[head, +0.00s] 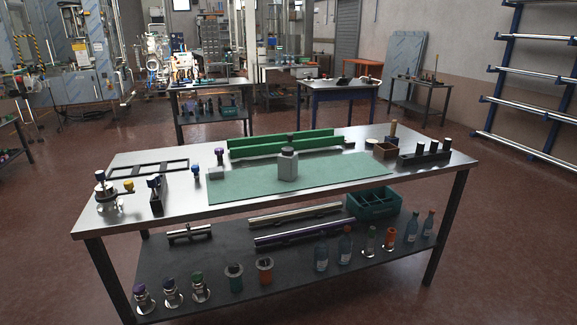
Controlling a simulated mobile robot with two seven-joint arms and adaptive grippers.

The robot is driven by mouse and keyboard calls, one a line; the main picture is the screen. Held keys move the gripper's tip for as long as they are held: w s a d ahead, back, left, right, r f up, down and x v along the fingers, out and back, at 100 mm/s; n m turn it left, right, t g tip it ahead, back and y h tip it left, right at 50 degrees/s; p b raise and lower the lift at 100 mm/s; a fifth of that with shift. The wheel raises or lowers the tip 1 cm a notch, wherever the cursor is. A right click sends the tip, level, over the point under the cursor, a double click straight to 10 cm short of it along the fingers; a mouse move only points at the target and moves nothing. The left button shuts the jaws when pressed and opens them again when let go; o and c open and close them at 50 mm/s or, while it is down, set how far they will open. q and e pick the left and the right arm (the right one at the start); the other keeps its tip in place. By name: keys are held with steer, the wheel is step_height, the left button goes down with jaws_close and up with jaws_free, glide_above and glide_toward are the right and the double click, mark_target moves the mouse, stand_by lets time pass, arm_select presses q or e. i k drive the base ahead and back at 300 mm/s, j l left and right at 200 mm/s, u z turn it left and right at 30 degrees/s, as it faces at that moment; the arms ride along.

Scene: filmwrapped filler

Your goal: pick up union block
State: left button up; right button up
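A light grey block with a dark round top (288,163) stands upright on the green mat (330,182) in the middle of the metal workbench (240,207). It is the most block-like thing here, but I cannot tell for sure that it is the union block. A smaller pale block (216,173) sits at the mat's left edge. Neither of my grippers shows in the head view.
Green rails (287,143) lie behind the mat. Metal fittings (105,190) stand at the left. The lower shelf holds bottles, rods and a green crate (372,203). The mat's right half is clear.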

mark_target(287, 165)
steer(key=i+l, duration=0.45)
steer(key=i+l+u, duration=0.1)
steer(key=i+l, duration=0.3)
steer(key=l, duration=0.25)
